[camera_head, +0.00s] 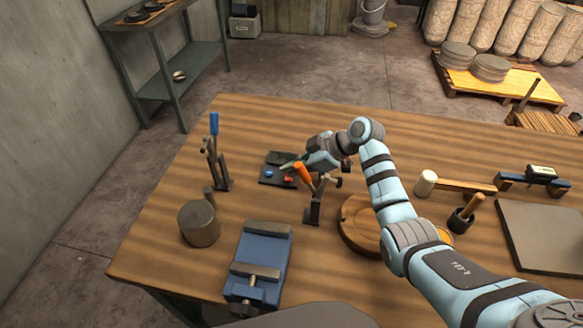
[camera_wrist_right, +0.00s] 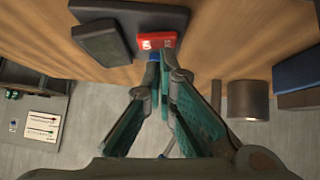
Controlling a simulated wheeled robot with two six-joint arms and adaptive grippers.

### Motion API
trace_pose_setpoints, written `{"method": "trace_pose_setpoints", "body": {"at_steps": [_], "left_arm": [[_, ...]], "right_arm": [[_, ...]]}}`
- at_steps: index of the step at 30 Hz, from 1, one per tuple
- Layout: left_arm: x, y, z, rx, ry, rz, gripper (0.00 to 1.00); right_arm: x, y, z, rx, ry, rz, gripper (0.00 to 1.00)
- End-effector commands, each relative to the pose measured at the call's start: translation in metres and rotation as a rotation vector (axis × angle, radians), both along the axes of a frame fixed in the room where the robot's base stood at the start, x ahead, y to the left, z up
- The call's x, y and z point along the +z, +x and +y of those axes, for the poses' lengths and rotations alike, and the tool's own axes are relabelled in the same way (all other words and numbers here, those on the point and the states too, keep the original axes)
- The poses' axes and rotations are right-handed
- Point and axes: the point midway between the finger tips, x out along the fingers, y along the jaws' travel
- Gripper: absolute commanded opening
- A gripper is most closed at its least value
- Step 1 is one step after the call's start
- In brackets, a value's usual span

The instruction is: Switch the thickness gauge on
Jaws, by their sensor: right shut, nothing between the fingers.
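A flat dark unit (camera_head: 269,179), apparently the thickness gauge, lies on the table left of the middle. It bears a dark raised block (camera_head: 289,157), a small blue part (camera_head: 268,173) and a small red part (camera_head: 289,180). In the right wrist view the red part (camera_wrist_right: 156,40) has white marks, and the dark block (camera_wrist_right: 98,42) sits left of it. My right gripper (camera_wrist_right: 162,62) is shut and empty, its tips over or at the blue part (camera_wrist_right: 153,57); contact cannot be told. My left gripper is out of view.
A clamp with an orange handle (camera_head: 303,172) stands close to my right gripper; another with a blue handle (camera_head: 214,124) stands left. A grey cylinder (camera_head: 199,224), a blue vise (camera_head: 258,262) and a round wooden piece (camera_head: 358,222) are nearer.

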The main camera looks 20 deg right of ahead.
Motion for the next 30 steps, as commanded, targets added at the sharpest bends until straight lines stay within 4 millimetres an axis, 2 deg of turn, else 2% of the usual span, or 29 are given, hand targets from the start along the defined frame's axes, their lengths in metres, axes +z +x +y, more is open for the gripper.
{"method": "trace_pose_setpoints", "body": {"at_steps": [9, 15, 21, 30], "left_arm": [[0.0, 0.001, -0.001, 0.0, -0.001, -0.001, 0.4], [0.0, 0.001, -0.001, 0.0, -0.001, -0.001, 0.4], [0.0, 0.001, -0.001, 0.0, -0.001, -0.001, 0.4], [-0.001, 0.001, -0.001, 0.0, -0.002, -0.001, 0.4]], "right_arm": [[0.047, -0.026, -0.042, -0.001, -0.006, -0.003, 0.0], [0.071, -0.039, -0.061, -0.001, -0.004, -0.001, 0.0], [0.077, -0.043, -0.066, 0.0, -0.002, 0.002, 0.0], [0.074, -0.044, -0.067, -0.001, -0.004, 0.006, 0.0]]}}
